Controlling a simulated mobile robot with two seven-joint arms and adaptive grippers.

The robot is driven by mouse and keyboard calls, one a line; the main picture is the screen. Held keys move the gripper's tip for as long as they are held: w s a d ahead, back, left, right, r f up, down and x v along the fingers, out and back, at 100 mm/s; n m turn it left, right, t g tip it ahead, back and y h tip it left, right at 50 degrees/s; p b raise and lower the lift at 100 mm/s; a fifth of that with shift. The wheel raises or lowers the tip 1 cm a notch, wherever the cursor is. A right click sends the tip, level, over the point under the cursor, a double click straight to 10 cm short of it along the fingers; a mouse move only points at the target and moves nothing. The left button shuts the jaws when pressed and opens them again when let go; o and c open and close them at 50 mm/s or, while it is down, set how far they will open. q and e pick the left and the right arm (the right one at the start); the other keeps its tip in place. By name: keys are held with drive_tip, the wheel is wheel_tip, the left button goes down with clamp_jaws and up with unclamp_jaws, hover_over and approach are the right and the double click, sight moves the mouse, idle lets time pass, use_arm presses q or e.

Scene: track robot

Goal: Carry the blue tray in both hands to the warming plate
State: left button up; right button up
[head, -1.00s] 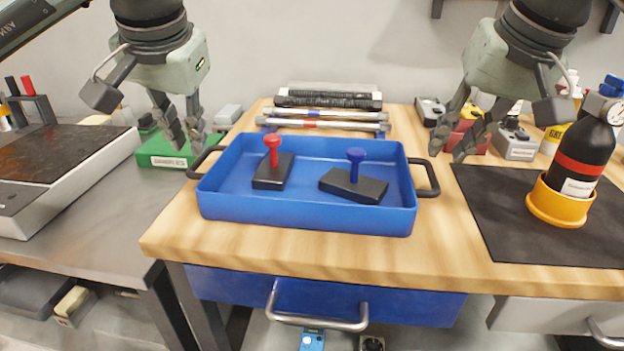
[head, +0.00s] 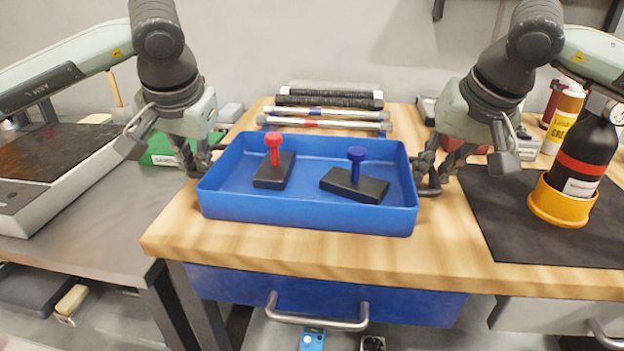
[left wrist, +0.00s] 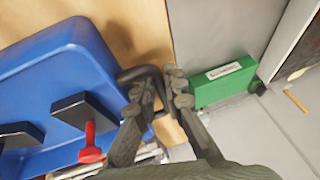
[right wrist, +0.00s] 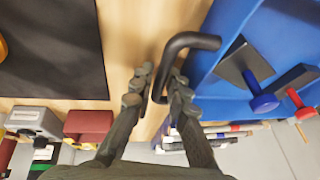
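The blue tray (head: 305,220) rests on the wooden bench top, with a black handle at each short end. It holds a black block with a red knob (head: 274,160) and one with a blue knob (head: 356,175). My left gripper (head: 203,163) is at the tray's left handle; in the left wrist view its fingers (left wrist: 160,88) are open, one on each side of the handle bar (left wrist: 155,72). My right gripper (head: 431,182) is at the right handle (right wrist: 190,40), its fingers (right wrist: 158,85) open around the bar. The warming plate (head: 55,152) appears to be the dark-topped unit at left.
A green box (head: 160,150) stands between the plate and the tray. Rods (head: 325,115) lie behind the tray. A black bottle (head: 583,155) in a yellow holder stands on a dark mat (head: 490,225) at right. A gap separates the bench from the grey table (head: 100,225).

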use_arm(q)
clamp_jaws()
use_arm(e)
clamp_jaws()
